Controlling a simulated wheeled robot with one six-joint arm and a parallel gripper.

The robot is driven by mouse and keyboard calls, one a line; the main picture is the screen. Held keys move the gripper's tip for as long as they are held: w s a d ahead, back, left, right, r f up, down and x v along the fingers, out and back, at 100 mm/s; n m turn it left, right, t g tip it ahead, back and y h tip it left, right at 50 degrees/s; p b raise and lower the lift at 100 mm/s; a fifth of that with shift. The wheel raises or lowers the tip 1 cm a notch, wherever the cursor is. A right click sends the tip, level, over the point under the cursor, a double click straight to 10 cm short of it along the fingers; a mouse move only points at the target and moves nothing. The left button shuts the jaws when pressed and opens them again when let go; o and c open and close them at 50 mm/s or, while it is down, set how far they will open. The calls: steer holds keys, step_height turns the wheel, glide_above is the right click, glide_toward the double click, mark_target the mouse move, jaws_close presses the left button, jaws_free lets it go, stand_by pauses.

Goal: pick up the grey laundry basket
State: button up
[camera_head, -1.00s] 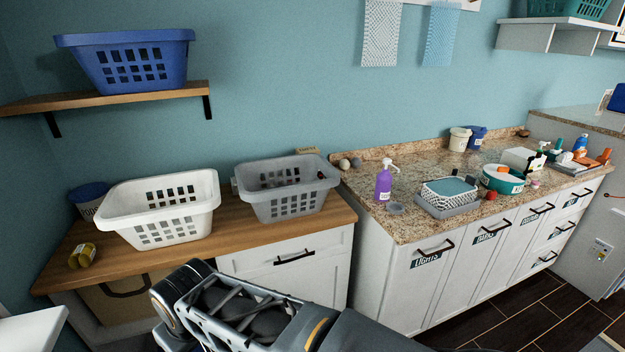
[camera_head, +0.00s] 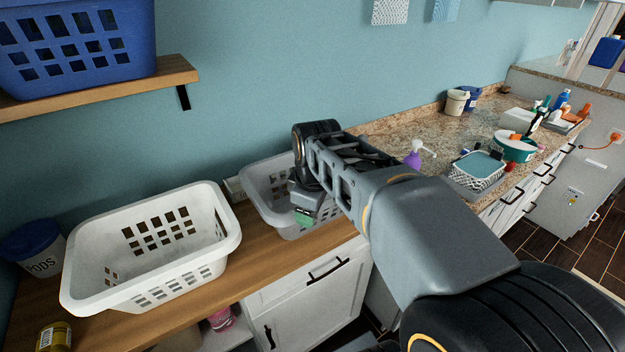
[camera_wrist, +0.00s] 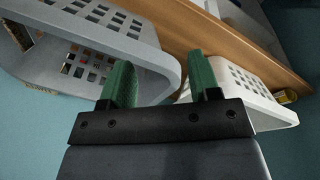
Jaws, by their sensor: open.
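The grey laundry basket (camera_head: 270,213) stands upright on the wooden counter, right of the white basket. My arm hides its right part in the head view. My gripper (camera_head: 306,214) is at the grey basket, its green fingers pointing down. In the wrist view my gripper (camera_wrist: 158,62) is open with nothing held. The grey basket (camera_wrist: 88,50) fills the left of that view, and its rounded rim end shows between the two fingers. The left finger overlaps its wall. I cannot tell whether a finger touches it.
A white basket (camera_head: 150,255) stands close on the left; it also shows in the wrist view (camera_wrist: 246,95). A pods tub (camera_head: 34,248) and a yellow jar (camera_head: 54,337) are farther left. A blue basket (camera_head: 80,45) sits on the shelf above. A purple bottle (camera_head: 412,159) stands on the granite counter.

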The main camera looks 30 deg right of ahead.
steer(key=w+d+r+n+g+p, duration=0.2)
steer(key=w+d+r+n+p, duration=0.1)
steer(key=w+d+r+n, duration=0.5)
steer(key=f+n, duration=0.1)
steer(key=f, duration=0.2)
steer(key=d+f+n, duration=0.1)
steer(key=f, duration=0.2)
steer(key=s+f, duration=0.1)
steer(key=f, duration=0.2)
steer(key=shift+s+d+n, duration=0.1)
steer(key=shift+d+n, duration=0.25)
steer(key=shift+n, duration=0.05)
steer(key=shift+w+f+p, duration=0.2)
steer(key=shift+f+p, duration=0.4)
steer(key=shift+f, duration=2)
jaws_close()
